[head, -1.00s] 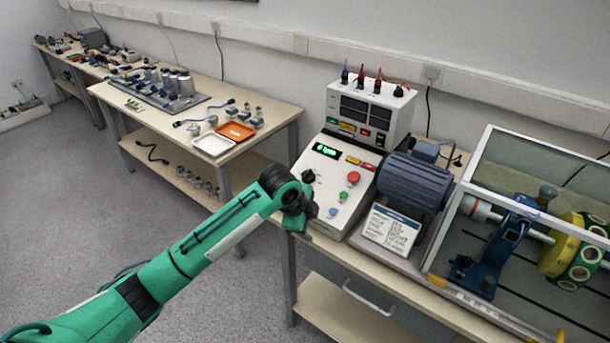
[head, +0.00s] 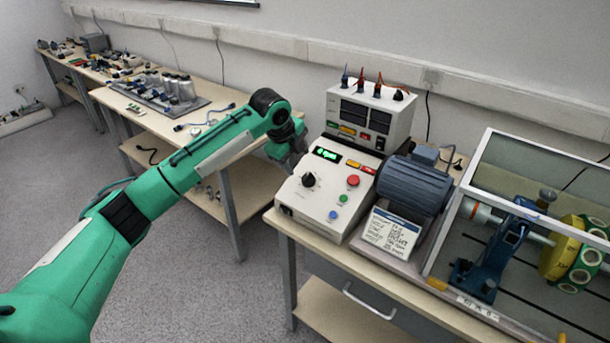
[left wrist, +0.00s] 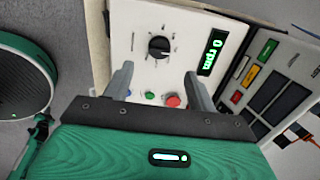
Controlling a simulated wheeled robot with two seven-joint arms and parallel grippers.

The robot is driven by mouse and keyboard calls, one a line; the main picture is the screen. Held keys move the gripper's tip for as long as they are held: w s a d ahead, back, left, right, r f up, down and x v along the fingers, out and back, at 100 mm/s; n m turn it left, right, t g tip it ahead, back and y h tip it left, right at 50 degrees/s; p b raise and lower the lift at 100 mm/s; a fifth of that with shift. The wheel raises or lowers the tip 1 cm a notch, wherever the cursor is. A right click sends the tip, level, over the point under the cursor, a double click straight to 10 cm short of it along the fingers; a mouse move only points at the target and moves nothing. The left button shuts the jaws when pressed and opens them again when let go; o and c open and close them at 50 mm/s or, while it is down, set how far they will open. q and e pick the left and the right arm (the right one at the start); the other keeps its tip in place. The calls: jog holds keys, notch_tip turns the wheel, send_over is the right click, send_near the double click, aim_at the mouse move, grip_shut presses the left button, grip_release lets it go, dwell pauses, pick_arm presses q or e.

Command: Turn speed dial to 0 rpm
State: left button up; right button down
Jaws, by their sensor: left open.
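The speed dial (head: 308,180) is a black round knob on the sloped white control panel (head: 318,210). It also shows in the left wrist view (left wrist: 159,47), with a pale pointer mark. The green display (left wrist: 213,52) beside it reads "0 rpm". My left gripper (left wrist: 158,85) is open and empty; its two grey fingers point toward the panel, with the dial beyond them, apart from it. In the head view my left gripper (head: 290,150) is beside the panel's upper left edge, partly hidden by its wrist. My right gripper is not in view.
A red button (head: 353,181), a green button (head: 343,198) and a blue button (head: 333,215) sit right of the dial. A blue-grey motor (head: 414,183) and a clear-sided guard (head: 540,170) stand farther right. A second bench with parts stands behind my left arm.

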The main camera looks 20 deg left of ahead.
aim_at(305, 177)
pick_arm(q)
jog(key=x, duration=0.9)
jog(key=shift+w+f+p, duration=0.15)
jog(key=shift+f+p, duration=0.15)
jog(key=shift+p, duration=0.1)
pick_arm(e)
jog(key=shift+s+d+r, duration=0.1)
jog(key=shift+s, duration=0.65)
pick_arm(q)
jog(key=shift+c, duration=0.5)
